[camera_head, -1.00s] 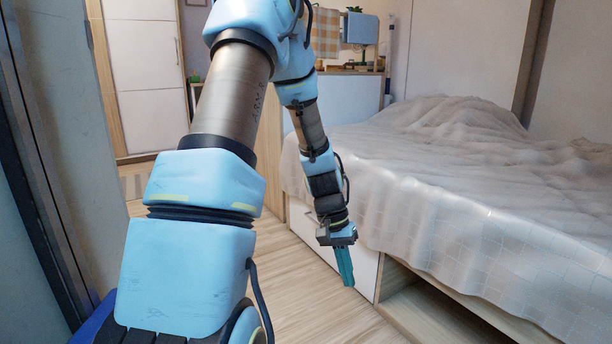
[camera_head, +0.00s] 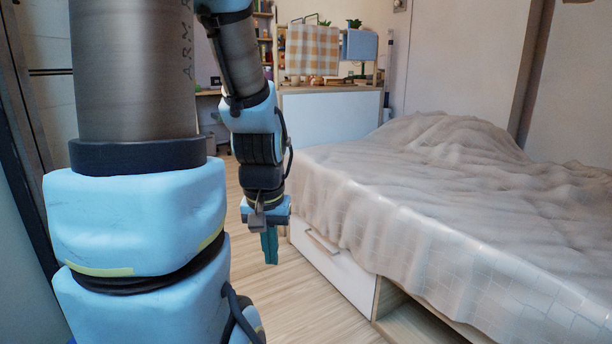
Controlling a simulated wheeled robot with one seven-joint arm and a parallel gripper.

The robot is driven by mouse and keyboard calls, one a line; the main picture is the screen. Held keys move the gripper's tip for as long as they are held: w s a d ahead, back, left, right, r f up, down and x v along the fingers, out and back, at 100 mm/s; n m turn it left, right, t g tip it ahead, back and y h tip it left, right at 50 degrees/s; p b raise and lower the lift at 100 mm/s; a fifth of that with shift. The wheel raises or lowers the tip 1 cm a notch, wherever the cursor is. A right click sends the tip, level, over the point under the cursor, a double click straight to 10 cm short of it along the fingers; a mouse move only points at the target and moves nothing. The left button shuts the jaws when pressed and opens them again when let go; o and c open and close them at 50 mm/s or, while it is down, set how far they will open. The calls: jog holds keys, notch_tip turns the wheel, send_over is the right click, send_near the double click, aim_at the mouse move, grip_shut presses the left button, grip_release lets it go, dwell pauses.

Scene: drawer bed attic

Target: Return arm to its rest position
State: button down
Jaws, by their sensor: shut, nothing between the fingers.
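My arm stands bent at the left of the head view, its elbow above the top edge. My gripper (camera_head: 269,246) hangs at the arm's end and points down. Its teal fingers are shut with nothing between them. It is above the wooden floor (camera_head: 310,311), just left of the bed's white drawer front (camera_head: 333,268) in the picture. I cannot tell if there is a gap in depth between them.
A bed with a rumpled beige cover (camera_head: 440,190) fills the right side. An open wooden compartment (camera_head: 412,324) is under it, right of the drawer. A white cabinet (camera_head: 330,117) stands at the back. Floor shows free below my gripper.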

notch_tip(320, 180, up, 33)
jog(key=p, duration=3.1)
jog(key=shift+f, duration=0.15)
jog(key=c, duration=1.5)
grip_release()
